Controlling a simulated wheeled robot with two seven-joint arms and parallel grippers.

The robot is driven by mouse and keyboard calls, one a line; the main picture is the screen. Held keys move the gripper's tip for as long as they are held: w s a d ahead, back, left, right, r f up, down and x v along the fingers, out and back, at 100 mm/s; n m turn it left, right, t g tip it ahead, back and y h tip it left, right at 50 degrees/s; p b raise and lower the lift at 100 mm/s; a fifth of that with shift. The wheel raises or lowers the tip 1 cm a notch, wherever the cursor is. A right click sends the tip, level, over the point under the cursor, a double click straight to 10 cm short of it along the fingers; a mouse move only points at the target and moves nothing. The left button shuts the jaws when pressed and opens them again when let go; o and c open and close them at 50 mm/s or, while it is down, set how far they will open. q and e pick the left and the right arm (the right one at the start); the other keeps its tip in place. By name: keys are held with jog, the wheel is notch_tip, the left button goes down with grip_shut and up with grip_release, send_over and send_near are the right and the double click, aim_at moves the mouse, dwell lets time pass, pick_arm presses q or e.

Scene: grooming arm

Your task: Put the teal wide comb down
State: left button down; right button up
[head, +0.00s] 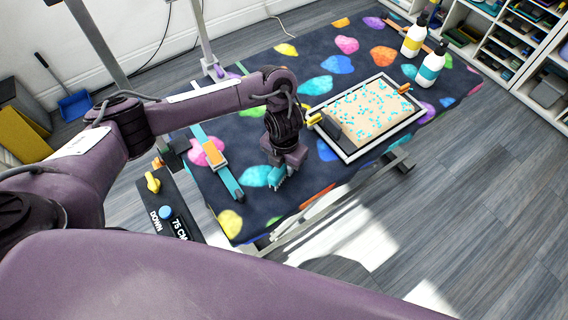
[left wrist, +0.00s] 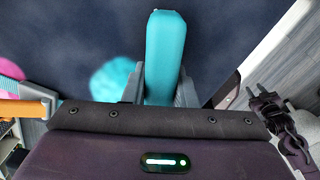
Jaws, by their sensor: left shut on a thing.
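My left gripper (head: 284,168) points down over the near part of the patterned table mat (head: 300,202). It is shut on the teal wide comb (head: 277,180), and only a small teal piece shows below the fingers in the head view. In the left wrist view, the comb (left wrist: 165,50) stands out between the two fingers, with the dark mat behind it. A teal patch on the mat lies right beside the comb. I cannot tell whether the comb touches the mat.
A white-framed tray (head: 354,156) with a speckled tan surface lies right of the gripper. A teal and orange strip (head: 229,182) lies left of it. Two pump bottles (head: 431,67) stand at the far right. The mat's near edge is close to the gripper.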

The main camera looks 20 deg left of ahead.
pick_arm(q)
jog(key=c, duration=1.2)
grip_release()
jog(key=shift+f, duration=0.15)
jog(key=shift+o, duration=0.2)
jog(key=shift+r, duration=0.3)
notch_tip(320, 180, up, 10)
jog(key=p, duration=0.3)
jog(key=shift+r, duration=0.2)
jog(key=shift+r+p, duration=0.3)
jog(key=shift+r, duration=0.4)
